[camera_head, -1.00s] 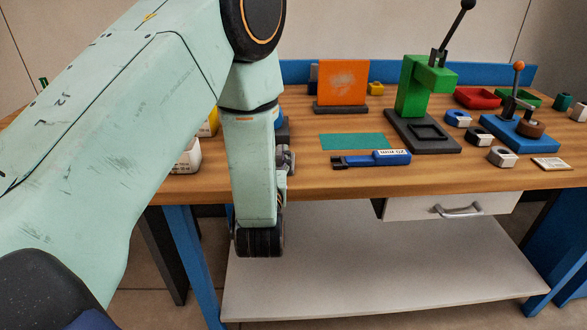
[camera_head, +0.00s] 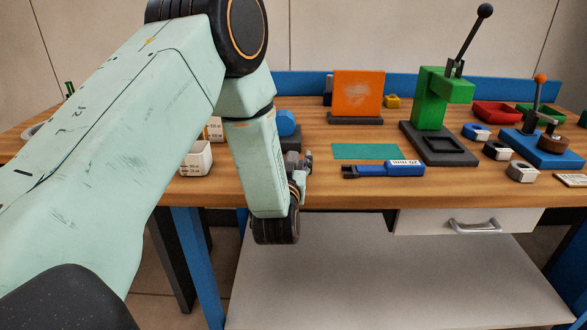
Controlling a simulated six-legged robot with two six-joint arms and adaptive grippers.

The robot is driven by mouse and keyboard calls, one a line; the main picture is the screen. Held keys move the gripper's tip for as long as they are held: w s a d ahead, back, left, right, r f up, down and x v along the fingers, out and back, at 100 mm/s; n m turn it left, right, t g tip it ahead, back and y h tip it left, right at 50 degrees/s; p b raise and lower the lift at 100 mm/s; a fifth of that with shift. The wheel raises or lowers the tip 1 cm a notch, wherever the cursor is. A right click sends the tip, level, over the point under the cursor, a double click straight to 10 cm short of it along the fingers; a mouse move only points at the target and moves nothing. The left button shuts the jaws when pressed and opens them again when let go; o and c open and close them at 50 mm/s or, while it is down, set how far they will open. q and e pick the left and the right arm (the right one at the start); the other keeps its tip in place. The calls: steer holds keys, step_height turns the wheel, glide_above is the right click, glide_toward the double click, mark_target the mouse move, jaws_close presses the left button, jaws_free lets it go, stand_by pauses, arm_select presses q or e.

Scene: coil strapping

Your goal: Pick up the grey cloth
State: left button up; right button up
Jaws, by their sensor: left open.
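I cannot make out a grey cloth in the head view; my left arm covers part of the bench's left side and could hide it. My left gripper (camera_head: 301,168) is small and partly hidden behind my wrist, near the bench's front edge. Its jaws are open, and I see nothing held in them. It is left of a blue tool with a white label (camera_head: 384,169) and a flat green mat (camera_head: 366,151). My right gripper is not in view.
The wooden bench (camera_head: 330,190) carries an orange panel (camera_head: 358,92), a green lever press (camera_head: 431,98), a blue lever fixture (camera_head: 541,149) and a red tray (camera_head: 497,113). A white labelled bin (camera_head: 196,160) stands left of my forearm. A grey shelf (camera_head: 390,275) lies below.

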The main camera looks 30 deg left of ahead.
arm_select(q)
steer(key=shift+w+a+f, duration=0.15)
steer(key=shift+w+a, duration=0.15)
steer(key=shift+a, duration=0.15)
steer(key=shift+d, duration=0.3)
steer(key=shift+c, duration=0.2)
steer(key=shift+d+r, duration=0.1)
steer(key=shift+r, duration=0.1)
steer(key=shift+c, duration=0.7)
steer(key=shift+a+f, duration=0.15)
steer(key=shift+a, duration=0.15)
steer(key=c, duration=0.5)
steer(key=shift+d, duration=0.2)
steer(key=c, duration=0.4)
jaws_close()
